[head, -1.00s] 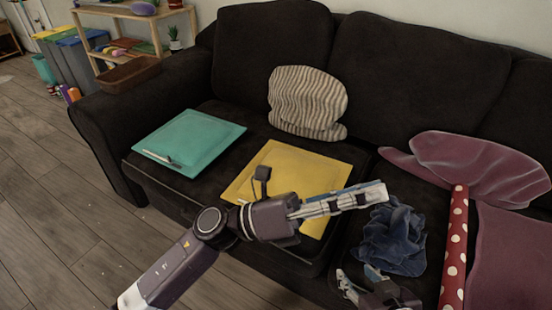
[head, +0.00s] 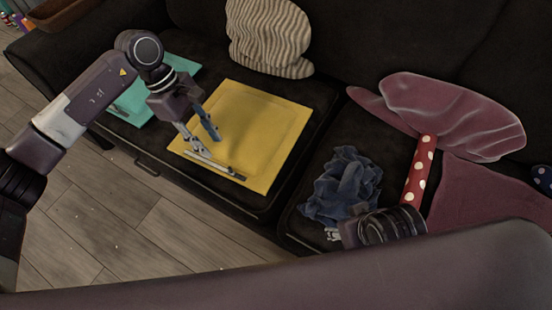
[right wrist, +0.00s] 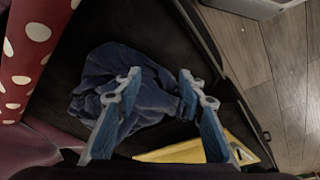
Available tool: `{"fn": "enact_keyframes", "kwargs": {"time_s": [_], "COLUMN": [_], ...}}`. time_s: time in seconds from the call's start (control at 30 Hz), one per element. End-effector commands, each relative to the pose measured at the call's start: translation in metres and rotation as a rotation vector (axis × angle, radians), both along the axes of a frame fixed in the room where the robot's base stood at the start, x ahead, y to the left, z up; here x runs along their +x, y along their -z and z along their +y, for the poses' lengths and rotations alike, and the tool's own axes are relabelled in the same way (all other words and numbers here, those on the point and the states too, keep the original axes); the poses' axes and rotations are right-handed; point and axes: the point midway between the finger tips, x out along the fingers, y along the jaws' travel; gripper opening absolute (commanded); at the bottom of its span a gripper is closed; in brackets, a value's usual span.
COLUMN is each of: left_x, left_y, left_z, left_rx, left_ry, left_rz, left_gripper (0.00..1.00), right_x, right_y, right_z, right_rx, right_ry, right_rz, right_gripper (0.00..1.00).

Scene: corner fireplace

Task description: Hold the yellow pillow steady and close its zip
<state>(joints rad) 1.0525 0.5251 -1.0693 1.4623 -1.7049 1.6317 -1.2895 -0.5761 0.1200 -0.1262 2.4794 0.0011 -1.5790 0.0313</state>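The yellow pillow (head: 262,118) lies flat on the sofa seat in the head view. A grey strip with a dark end, seemingly its zip (head: 218,166), runs along its near edge. My left gripper (head: 212,145) points down over the pillow's left part, close to the zip, with its fingers apart and nothing between them. I cannot tell whether it touches the pillow. My right gripper is mostly hidden in the head view. In the right wrist view my right gripper (right wrist: 160,90) is open over the blue cloth; the yellow pillow (right wrist: 180,153) shows beyond its fingers at the bottom.
The crumpled blue cloth (head: 343,186) lies right of the yellow pillow. A red dotted roll (head: 418,170) and mauve fabric (head: 455,112) lie farther right. A teal pillow (head: 140,108) is behind my left arm. A striped cushion (head: 268,38) stands against the backrest.

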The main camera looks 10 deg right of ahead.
Motion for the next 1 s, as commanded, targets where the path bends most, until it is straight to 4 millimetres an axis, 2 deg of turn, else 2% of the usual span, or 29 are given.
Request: {"fn": "enact_keyframes", "kwargs": {"time_s": [0.17,0.5,0.6,0.8,1.0], "left_x": [0.000,0.000,-0.001,-0.001,-0.001], "left_y": [0.000,0.000,0.000,0.000,0.000], "left_z": [-0.001,-0.001,-0.001,-0.001,-0.001], "left_rx": [-0.002,-0.003,-0.004,-0.004,-0.004], "left_ry": [0.000,0.000,0.000,0.000,0.000], "left_rz": [0.000,0.001,0.001,0.001,0.001], "left_gripper": [0.29,0.29,0.29,0.29,0.29], "right_x": [0.015,0.050,0.063,0.110,0.141], "right_y": [-0.006,-0.029,-0.033,-0.018,-0.014], "right_z": [0.022,0.087,0.101,0.089,0.084], "right_rx": [0.098,0.430,0.526,0.664,0.818], "right_ry": [0.145,0.595,0.731,0.923,0.987], "right_rz": [-0.030,-0.051,-0.064,-0.245,-0.393], "right_gripper": [0.37,0.37,0.37,0.37,0.37]}}
